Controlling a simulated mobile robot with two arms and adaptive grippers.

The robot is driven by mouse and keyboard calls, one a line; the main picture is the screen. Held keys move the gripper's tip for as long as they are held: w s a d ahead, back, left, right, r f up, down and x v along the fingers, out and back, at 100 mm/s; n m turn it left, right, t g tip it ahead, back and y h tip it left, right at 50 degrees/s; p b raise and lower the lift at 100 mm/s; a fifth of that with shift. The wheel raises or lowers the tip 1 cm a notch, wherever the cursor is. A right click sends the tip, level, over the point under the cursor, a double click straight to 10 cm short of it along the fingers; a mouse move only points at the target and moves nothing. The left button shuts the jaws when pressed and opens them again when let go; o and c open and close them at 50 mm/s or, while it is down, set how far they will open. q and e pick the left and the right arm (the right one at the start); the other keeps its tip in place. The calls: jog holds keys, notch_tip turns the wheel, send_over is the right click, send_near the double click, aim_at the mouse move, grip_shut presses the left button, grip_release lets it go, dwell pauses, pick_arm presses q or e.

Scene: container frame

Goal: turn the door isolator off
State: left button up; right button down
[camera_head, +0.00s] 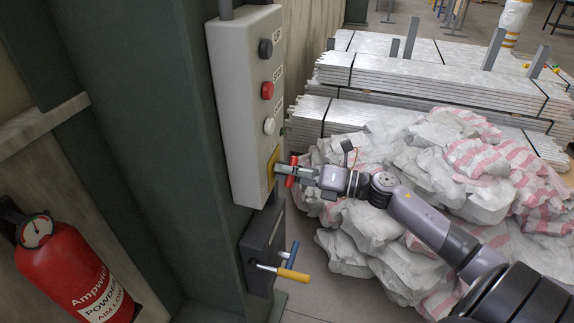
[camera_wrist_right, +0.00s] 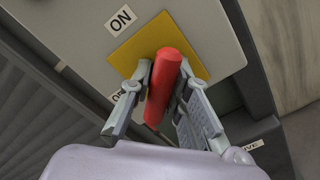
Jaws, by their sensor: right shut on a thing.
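The door isolator is a red handle (camera_wrist_right: 163,88) on a yellow plate (camera_wrist_right: 190,38) at the bottom of a grey control box (camera_head: 238,90). In the right wrist view the handle stands between my right gripper's two fingers (camera_wrist_right: 164,92), and the gripper is shut on it. The handle leans slightly off the vertical of that picture. An "ON" label (camera_wrist_right: 122,18) shows above the plate, and a partly hidden label is at its left. In the head view the right gripper (camera_head: 295,171) reaches the handle from the right. My left gripper is not in view.
The box carries a black knob (camera_head: 265,48), a red button (camera_head: 267,90) and a white button (camera_head: 269,126). Below is a dark box with a yellow-handled lever (camera_head: 293,274). A fire extinguisher (camera_head: 72,265) stands at left. Crumpled sacks (camera_head: 430,170) and stacked metal planks (camera_head: 430,75) fill the right.

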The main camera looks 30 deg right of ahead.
jog(key=m+p, duration=0.2)
jog(key=m, duration=0.2)
jog(key=shift+d+r+m, duration=0.1)
jog(key=shift+r+m, duration=0.05)
jog(key=shift+m, duration=0.15)
jog(key=shift+m+p, duration=1.05)
jog(key=shift+m, duration=0.55)
jog(key=shift+f, duration=0.2)
jog(key=c, duration=1.5)
grip_release()
jog(key=v, duration=1.2)
